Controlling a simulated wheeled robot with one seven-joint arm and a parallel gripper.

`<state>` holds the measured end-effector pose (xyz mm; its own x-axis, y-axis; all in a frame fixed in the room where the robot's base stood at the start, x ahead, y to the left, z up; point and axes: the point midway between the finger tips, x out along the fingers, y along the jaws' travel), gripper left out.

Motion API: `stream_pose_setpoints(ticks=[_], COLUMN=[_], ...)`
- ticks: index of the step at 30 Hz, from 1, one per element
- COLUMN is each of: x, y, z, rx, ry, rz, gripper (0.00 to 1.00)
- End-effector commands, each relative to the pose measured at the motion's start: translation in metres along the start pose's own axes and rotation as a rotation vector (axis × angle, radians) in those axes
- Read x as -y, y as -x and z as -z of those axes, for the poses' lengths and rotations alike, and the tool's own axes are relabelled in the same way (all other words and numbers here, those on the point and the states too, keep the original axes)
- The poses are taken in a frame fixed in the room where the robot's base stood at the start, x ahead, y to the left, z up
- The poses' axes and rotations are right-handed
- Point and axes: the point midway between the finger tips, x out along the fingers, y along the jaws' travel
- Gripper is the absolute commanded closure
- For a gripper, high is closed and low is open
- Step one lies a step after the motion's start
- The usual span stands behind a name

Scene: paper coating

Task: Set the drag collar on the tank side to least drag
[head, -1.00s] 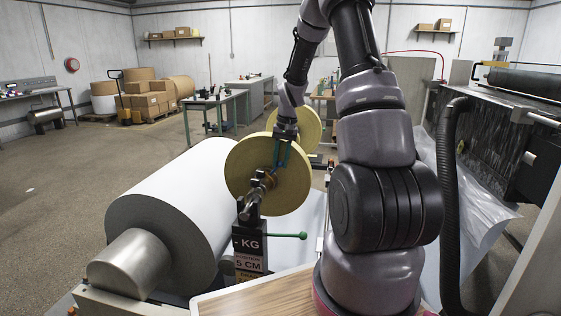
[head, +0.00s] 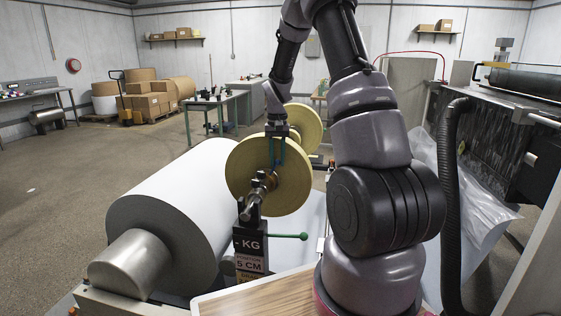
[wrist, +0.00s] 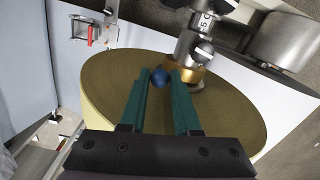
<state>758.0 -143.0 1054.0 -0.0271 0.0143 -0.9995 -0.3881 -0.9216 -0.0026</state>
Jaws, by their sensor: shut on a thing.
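The brass drag collar (wrist: 197,78) sits on the steel shaft against the tan disc-shaped roll end (wrist: 105,85); in the head view the collar (head: 269,181) is small and partly covered by shaft parts. A blue ball knob (wrist: 160,78) lies just left of the collar in the wrist view. My gripper (head: 277,161) reaches down in front of the disc. Its teal fingers are shut on the blue knob, close to the collar. The link between knob and collar, and any drag marks, cannot be made out.
A large white paper roll (head: 185,190) lies left of the disc. A second tan roll (head: 305,125) is behind. Machinery with a black hose (head: 449,190) stands right.

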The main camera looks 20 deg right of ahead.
Motion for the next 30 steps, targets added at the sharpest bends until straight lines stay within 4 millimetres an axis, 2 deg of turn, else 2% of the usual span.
stream_pose_setpoints(ticks=[6,18,19,21,30], x=[0.0124,0.0136,0.0137,0.0137,0.0139], y=[0.0023,0.0041,0.0042,0.0043,0.0057], z=[0.0005,0.0013,0.0013,0.0014,0.002], rx=[0.024,0.026,0.026,0.026,0.023], ry=[-0.001,-0.006,-0.006,-0.006,-0.005], rz=[-0.106,-0.129,-0.128,-0.128,-0.127], gripper=[1.0,1.0,0.62,0.41,0.41])
